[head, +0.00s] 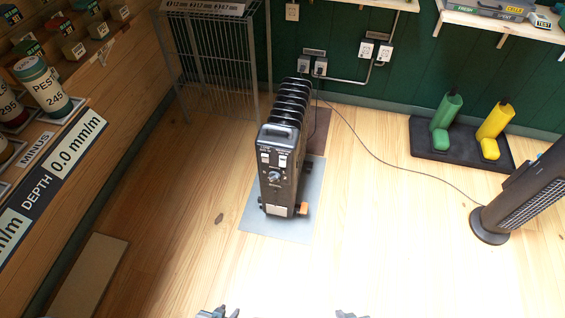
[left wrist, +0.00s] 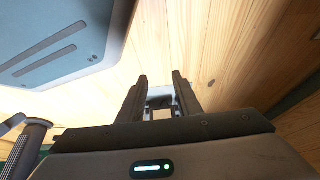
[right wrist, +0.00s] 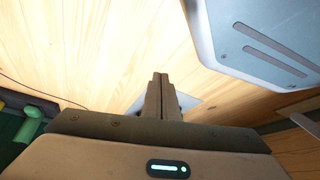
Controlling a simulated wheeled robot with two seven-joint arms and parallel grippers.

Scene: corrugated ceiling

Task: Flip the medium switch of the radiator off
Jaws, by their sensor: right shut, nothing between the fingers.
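The black radiator (head: 285,135) stands upright on a grey mat (head: 260,222), its front panel facing me. The panel has two small pale switches, a left one (head: 265,158) and a right one (head: 282,161), above a round knob (head: 274,177). Which way each switch is tipped is too small to tell. My left gripper (head: 218,313) shows at the bottom edge of the head view; in the left wrist view its fingers (left wrist: 160,80) are apart and empty. My right gripper (head: 350,315) is also at the bottom edge; in the right wrist view its fingers (right wrist: 160,76) are together. Both are well apart from the radiator.
A wooden shelf with cans (head: 40,82) runs along the left. A wire rack (head: 208,55) stands behind the radiator. A dark tower fan (head: 525,190) is at the right, with a cord across the floor. The wooden floor before the radiator is clear.

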